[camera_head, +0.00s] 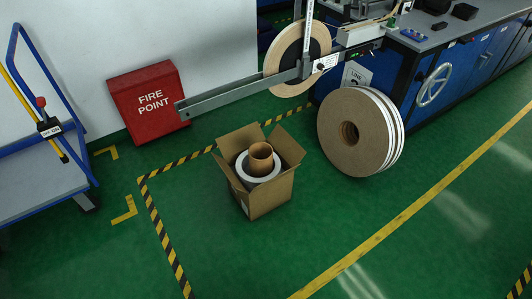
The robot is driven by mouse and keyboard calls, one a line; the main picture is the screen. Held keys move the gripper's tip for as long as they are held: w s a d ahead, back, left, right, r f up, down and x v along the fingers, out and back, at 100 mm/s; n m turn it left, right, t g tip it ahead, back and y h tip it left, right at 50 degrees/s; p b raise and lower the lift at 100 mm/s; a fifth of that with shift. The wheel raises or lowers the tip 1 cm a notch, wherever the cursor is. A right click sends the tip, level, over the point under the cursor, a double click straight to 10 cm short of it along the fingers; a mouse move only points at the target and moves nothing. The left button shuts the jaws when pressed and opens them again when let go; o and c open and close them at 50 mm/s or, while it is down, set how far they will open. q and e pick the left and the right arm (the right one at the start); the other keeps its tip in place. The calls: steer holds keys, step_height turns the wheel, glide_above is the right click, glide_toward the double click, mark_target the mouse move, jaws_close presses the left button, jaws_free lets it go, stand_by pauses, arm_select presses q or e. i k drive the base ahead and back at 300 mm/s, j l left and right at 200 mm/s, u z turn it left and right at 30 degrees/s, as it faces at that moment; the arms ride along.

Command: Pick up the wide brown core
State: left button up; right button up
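A wide brown core (261,151) stands upright in an open cardboard box (269,199) on the green floor. A white ring-shaped roll (245,178) lies in the box around or just below the core; I cannot tell which. The core's lower part is hidden by the roll and the box. The box flaps are spread outward. Neither of my grippers shows in the head view.
Large brown reels (340,120) stand on the floor right of the box, by a blue bench (450,66). A metal arm (240,94) with a tape reel (284,66) juts out above and behind the box. A red fire point box (148,100) and blue trolley (40,170) are left. Floor in front is clear.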

mark_target(260, 154)
steer(key=i+l+u, duration=0.1)
steer(key=l, duration=0.25)
steer(key=i+l, duration=0.25)
steer(key=l, duration=0.15)
steer(key=i+l+u, duration=0.15)
steer(key=l, duration=0.2)
steer(key=i+l+u, duration=0.1)
steer(key=l, duration=0.3)
steer(key=i+l+u, duration=0.1)
steer(key=i+l, duration=0.15)
steer(key=l, duration=0.15)
steer(key=i+l, duration=0.1)
steer(key=l, duration=0.3)
steer(key=i+l+u, duration=0.15)
steer(key=l, duration=0.25)
steer(key=i+l+u, duration=0.1)
steer(key=l, duration=0.3)
